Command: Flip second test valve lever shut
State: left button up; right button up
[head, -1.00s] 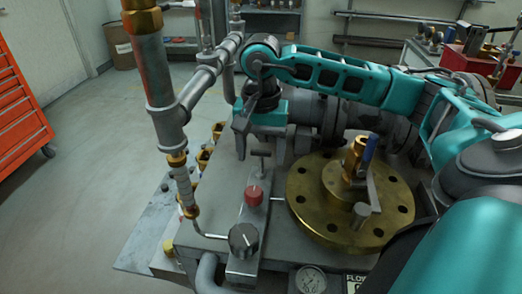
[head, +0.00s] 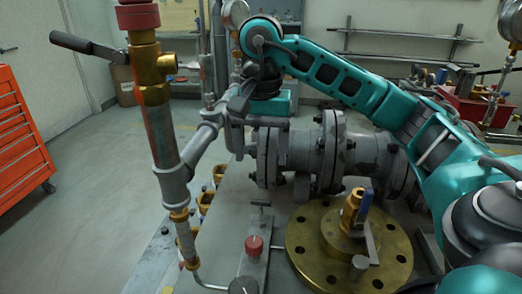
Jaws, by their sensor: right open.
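A brass ball valve (head: 150,68) sits near the top of the vertical pipe at the left. Its dark-gripped lever (head: 88,47) sticks out to the left, across the pipe. A second small brass valve (head: 352,208) stands on the round brass flange, with a blue handle (head: 366,204) upright beside it. I cannot tell which one is the second test valve. My right gripper (head: 240,118) is open and points down beside the grey pipework, right of the vertical pipe and apart from both levers. Its fingertips are partly lost against the pipes. My left gripper is out of view.
A grey flanged valve body (head: 325,152) lies behind the brass flange (head: 307,252). A red knob (head: 254,245) sits on the block in front. A pressure gauge (head: 236,13) stands near my right wrist. An orange tool cabinet (head: 22,135) is at the left, with open floor before it.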

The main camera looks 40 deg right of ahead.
aim_at(367, 198)
jog(key=k+j, duration=0.75)
jog(key=j, duration=0.2)
